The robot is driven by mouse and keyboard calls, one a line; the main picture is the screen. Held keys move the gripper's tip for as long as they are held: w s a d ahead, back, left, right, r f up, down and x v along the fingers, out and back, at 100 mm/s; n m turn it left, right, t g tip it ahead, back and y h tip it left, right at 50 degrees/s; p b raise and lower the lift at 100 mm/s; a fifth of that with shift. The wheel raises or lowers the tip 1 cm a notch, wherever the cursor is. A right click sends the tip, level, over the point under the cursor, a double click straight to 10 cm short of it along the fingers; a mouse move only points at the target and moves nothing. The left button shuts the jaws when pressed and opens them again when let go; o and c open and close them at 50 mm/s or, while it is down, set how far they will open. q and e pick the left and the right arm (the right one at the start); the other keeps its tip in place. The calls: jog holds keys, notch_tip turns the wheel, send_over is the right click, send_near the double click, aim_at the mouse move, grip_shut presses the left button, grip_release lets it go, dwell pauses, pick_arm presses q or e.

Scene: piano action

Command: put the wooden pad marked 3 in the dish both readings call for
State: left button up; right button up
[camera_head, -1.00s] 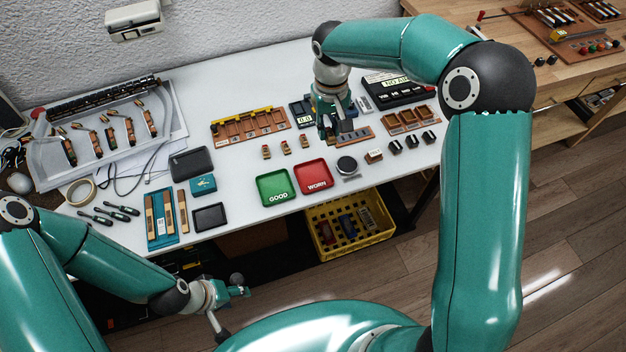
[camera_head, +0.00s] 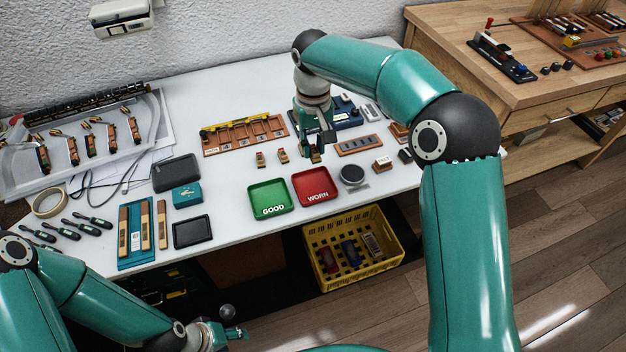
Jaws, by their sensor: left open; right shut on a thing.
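My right gripper (camera_head: 316,153) is shut on a small wooden pad (camera_head: 317,158), just behind the red dish. Its number is too small to read. Two similar pads, one (camera_head: 260,158) and another (camera_head: 283,155), stand on the table to its left. The green dish marked GOOD (camera_head: 268,198) and the red dish marked WORN (camera_head: 315,187) lie side by side at the table's front; both look empty. My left gripper (camera_head: 236,333) is open, low in front of the table. Displays behind my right gripper are partly hidden, and I cannot read them.
A round dark-topped gauge (camera_head: 352,174) and a small labelled block (camera_head: 382,165) are right of the red dish. A slotted wooden rack (camera_head: 245,134) stands behind the pads. A yellow crate (camera_head: 352,247) is below the table edge.

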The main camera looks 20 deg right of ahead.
aim_at(313, 185)
notch_tip(313, 185, down, 11)
jog(key=shift+f, duration=0.2)
dwell(0.3)
jog(key=shift+f, duration=0.15)
jog(key=o, duration=0.8)
notch_tip(313, 185, up, 12)
jog(key=shift+r, duration=0.2)
dwell(0.4)
